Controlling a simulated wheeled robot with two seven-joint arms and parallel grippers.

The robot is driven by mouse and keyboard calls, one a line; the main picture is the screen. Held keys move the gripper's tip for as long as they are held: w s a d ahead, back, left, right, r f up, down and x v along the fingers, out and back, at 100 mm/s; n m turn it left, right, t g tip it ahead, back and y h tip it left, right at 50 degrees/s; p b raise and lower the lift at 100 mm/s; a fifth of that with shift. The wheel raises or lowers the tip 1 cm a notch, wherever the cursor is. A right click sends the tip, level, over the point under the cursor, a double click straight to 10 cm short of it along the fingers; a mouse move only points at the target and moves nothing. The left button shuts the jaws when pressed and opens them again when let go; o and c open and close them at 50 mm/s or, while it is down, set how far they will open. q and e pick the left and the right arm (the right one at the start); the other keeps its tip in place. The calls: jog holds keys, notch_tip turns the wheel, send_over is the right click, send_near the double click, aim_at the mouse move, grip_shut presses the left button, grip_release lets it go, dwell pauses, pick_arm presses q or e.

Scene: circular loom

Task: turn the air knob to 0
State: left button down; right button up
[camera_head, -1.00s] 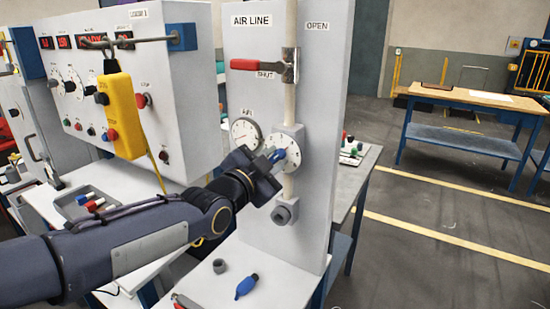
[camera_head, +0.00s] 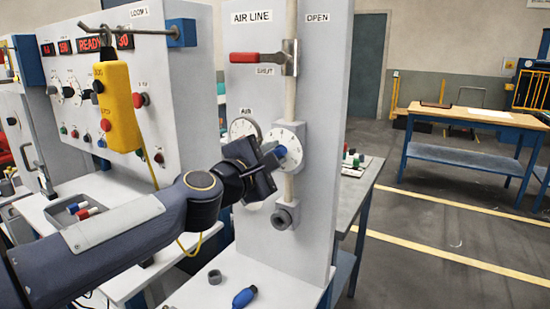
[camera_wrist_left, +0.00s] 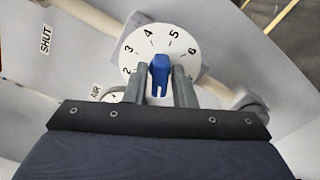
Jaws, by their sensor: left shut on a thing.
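The blue air knob (camera_head: 281,151) sits on a white round dial (camera_head: 292,147) on the pale upright panel. My left gripper (camera_head: 274,154) reaches it from the left and is shut on it. In the left wrist view, the two fingers stand on either side of the blue knob (camera_wrist_left: 160,74). The dial (camera_wrist_left: 150,42) there shows numbers from 2 to 6; its lower part is hidden by the gripper. Where the knob points is hard to tell. My right gripper is not in view.
A red-handled valve (camera_head: 258,58) is above the dial, and a round gauge (camera_head: 243,128) is just behind the gripper. A grey fitting (camera_head: 284,215) is below. A yellow pendant (camera_head: 117,105) hangs at the left. A blue-tipped item (camera_head: 244,297) lies on the shelf.

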pick_arm(q)
jog(key=shift+n, duration=0.3)
jog(key=c, duration=1.4)
grip_release()
jog(key=v, duration=0.7)
jog(key=shift+b, duration=0.45)
